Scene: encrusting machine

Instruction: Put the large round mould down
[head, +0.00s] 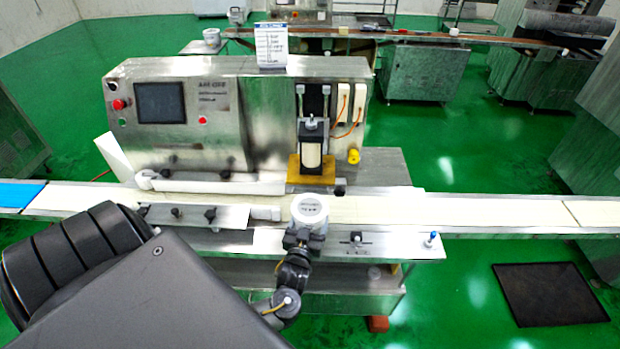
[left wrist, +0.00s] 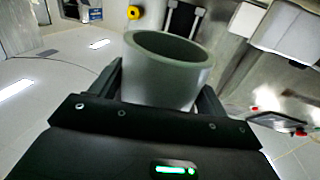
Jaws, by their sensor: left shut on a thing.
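The large round mould (head: 310,207) is a pale grey ring-like cylinder. In the head view it is at the near edge of the pale conveyor belt (head: 400,208), in front of the machine's nozzle. I cannot tell whether it touches the belt or is held above it. My left gripper (head: 305,232) is shut on its near side. In the left wrist view the mould (left wrist: 165,75) sits upright between the two dark fingers (left wrist: 160,90), its open top rim showing. My right gripper is not in view.
The steel machine (head: 245,115) with a dark screen (head: 160,102) stands behind the belt. A yellow knob (head: 353,156) is right of the nozzle (head: 312,150). A blue-topped knob (head: 432,238) stands on the front ledge. The belt to the right is clear.

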